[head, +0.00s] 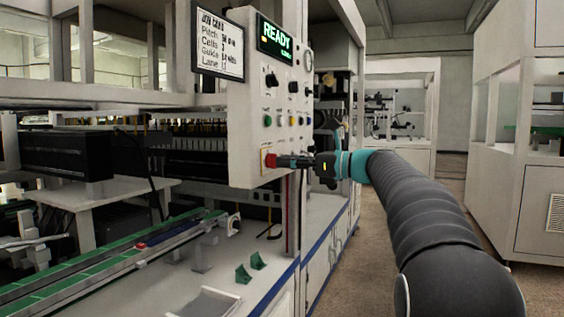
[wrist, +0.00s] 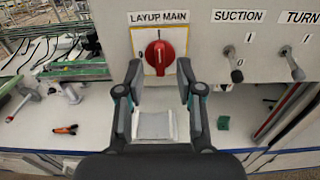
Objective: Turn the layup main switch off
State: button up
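The layup main switch is a red rotary knob (wrist: 160,54) on a yellow plate under a "LAYUP MAIN" label (wrist: 159,17). Its handle stands upright with a white mark at the top, and a 0 shows at its left. In the head view the red switch (head: 268,161) is low on the grey control panel (head: 243,130). My gripper (wrist: 159,72) is open and empty, its fingers to either side of and just below the knob in the wrist view. In the head view my gripper (head: 287,161) points at the switch; I cannot tell whether it touches.
To the right are the SUCTION lever (wrist: 234,64) and the TURN lever (wrist: 291,64), both hanging down. The panel display (head: 275,40) reads READY in green. Below are a bench (head: 210,262) with green blocks (head: 250,268) and orange-handled pliers (wrist: 66,129).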

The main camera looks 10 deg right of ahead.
aim_at(273, 161)
jog(key=shift+x, duration=1.05)
grip_shut()
jog(key=shift+n, duration=0.3)
jog(key=shift+f+n+b, duration=0.15)
jog(key=shift+n+b, duration=2.6)
jog(key=shift+n, duration=5.85)
